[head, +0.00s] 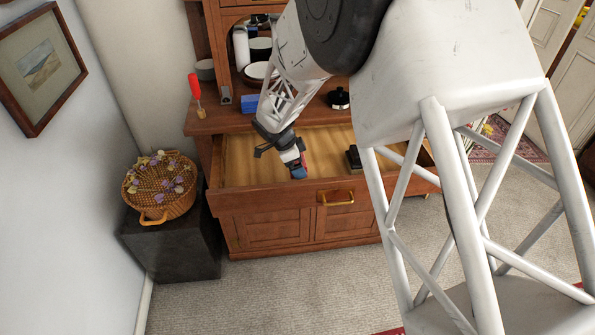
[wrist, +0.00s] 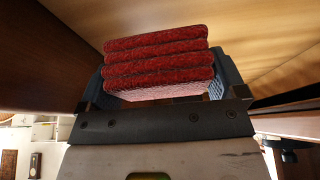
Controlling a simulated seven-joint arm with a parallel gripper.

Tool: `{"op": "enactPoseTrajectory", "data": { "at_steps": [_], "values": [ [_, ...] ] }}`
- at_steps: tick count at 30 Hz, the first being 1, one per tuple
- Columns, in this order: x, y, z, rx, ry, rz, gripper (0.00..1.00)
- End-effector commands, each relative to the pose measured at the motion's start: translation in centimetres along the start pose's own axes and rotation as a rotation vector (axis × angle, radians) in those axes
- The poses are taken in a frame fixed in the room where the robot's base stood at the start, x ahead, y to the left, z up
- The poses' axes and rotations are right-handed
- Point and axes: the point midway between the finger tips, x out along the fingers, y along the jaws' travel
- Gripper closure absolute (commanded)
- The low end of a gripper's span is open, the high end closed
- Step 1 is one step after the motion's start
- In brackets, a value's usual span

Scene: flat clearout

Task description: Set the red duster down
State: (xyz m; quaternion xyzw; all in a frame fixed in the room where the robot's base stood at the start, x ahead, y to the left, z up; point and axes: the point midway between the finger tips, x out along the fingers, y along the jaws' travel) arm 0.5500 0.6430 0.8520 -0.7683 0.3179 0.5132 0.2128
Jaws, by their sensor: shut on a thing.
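The red duster (wrist: 158,66), a thick folded cloth with several layers, sits between the fingers of my gripper (wrist: 160,88) in the wrist view. My gripper is shut on it. In the head view my gripper (head: 298,169) points down over the open drawer (head: 245,170) of the wooden cabinet. Only a sliver of the red duster (head: 303,158) shows there beside the fingers. I cannot tell whether the duster touches the drawer floor.
A dark block (head: 354,158) lies at the drawer's right side. On the cabinet top are a red-handled tool (head: 195,88), a blue box (head: 249,103) and a black lidded pot (head: 339,97). A flower basket (head: 160,187) stands at left. The drawer's left part is bare.

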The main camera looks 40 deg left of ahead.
Motion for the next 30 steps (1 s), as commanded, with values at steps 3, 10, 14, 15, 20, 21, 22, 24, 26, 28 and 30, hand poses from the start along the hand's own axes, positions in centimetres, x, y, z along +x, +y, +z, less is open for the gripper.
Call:
{"op": "enactPoseTrajectory", "data": {
  "at_steps": [3, 10, 14, 15, 20, 21, 22, 24, 26, 28, 30],
  "values": [
    [0.6, 0.0, 0.2, -0.001, 0.0, 0.002, 0.37],
    [2.7, 0.0, 1.1, -0.001, 0.001, 0.001, 0.37],
    [3.4, 0.0, 1.4, 0.0, 0.001, 0.0, 0.37],
    [3.4, 0.0, 1.4, 0.0, 0.0, 0.0, 0.37],
    [3.4, 0.0, 1.4, 0.0, 0.0, 0.0, 0.37],
    [3.4, 0.0, 1.4, 0.0, 0.0, 0.0, 0.37],
    [3.4, 0.0, 1.4, 0.0, 0.0, 0.0, 0.37],
    [3.5, 0.0, 1.4, 0.0, 0.0, 0.0, 0.37],
    [3.6, 0.0, 1.5, 0.0, 0.0, 0.0, 0.37],
    [3.7, 0.0, 1.5, 0.0, 0.0, 0.0, 0.06],
    [3.7, 0.0, 1.5, 0.0, 0.0, 0.0, 0.0]
  ]
}}
